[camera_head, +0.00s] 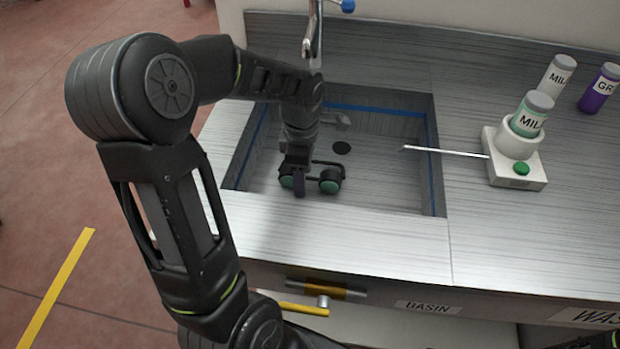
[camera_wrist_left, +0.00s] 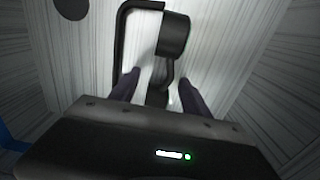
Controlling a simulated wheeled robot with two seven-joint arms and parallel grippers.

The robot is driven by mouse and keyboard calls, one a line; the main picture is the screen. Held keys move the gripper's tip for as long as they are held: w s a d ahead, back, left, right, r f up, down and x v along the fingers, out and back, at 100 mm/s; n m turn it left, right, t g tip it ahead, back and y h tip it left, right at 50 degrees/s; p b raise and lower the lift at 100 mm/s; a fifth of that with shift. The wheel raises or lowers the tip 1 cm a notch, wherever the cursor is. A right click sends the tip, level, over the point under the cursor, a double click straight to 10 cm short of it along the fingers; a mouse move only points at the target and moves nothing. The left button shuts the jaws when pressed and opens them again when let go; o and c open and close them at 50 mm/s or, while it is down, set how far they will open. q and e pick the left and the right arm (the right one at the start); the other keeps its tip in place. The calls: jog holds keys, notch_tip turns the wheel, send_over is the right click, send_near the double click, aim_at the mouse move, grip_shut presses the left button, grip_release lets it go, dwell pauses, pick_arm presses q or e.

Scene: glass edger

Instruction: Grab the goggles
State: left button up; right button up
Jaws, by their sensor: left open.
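The goggles (camera_head: 329,182) have a black frame and round green lenses. They lie in the basin (camera_head: 385,185) near its front wall. My left gripper (camera_head: 299,190) reaches down into the basin and is open right at the goggles, covering part of them. In the left wrist view the gripper's fingers (camera_wrist_left: 158,85) are apart, with the thin middle part of the goggles (camera_wrist_left: 172,38) between them. Whether the fingers touch it cannot be told. My right gripper is not in view; only a bit of dark arm shows at the bottom right corner.
A faucet (camera_head: 313,40) stands behind the basin. To the right, a white dispenser (camera_head: 514,172) holds a green bottle (camera_head: 531,113), and its thin metal rod points over the basin. A white bottle (camera_head: 557,76) and a purple bottle (camera_head: 600,88) stand behind. The drain (camera_head: 341,148) is uncovered.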

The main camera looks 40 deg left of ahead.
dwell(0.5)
pick_arm(q)
grip_shut()
dwell(0.4)
